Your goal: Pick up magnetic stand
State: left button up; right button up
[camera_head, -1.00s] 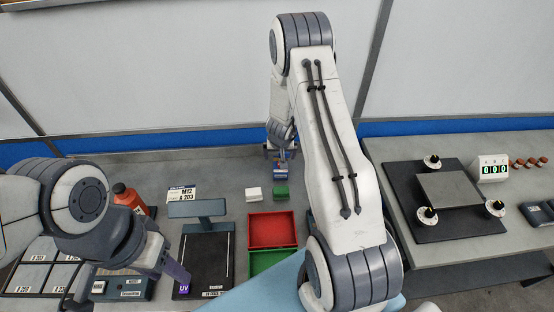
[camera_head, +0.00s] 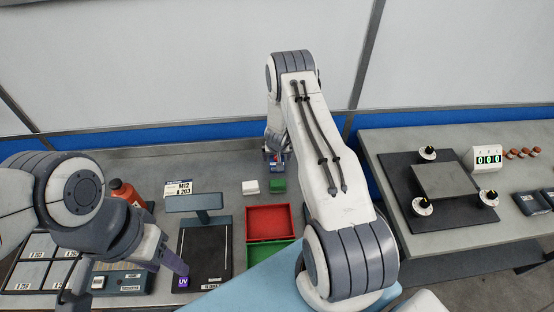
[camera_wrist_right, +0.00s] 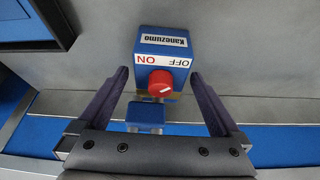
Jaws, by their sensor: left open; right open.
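The magnetic stand (camera_wrist_right: 164,48) is a blue block with a red knob, OFF/ON marks and a "Kanezumo" label in the right wrist view. A smaller blue part shows below the knob. My right gripper (camera_wrist_right: 160,76) is open, with its two dark fingers on either side of the knob end. Whether they touch the block I cannot tell. In the head view my right gripper (camera_head: 275,155) is at the back of the bench and hides most of the stand. My left gripper (camera_head: 124,280) is open above the front left of the bench.
White (camera_head: 250,187) and green (camera_head: 279,185) blocks sit just in front of the right gripper. Red (camera_head: 270,207) and green (camera_head: 268,243) trays, a black platform (camera_head: 190,268) and an orange bottle (camera_head: 122,190) stand nearer. A blue wall strip (camera_head: 180,138) runs behind the bench.

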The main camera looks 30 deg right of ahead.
grip_shut()
jog(key=shift+w+r, duration=0.15)
jog(key=shift+r, duration=0.05)
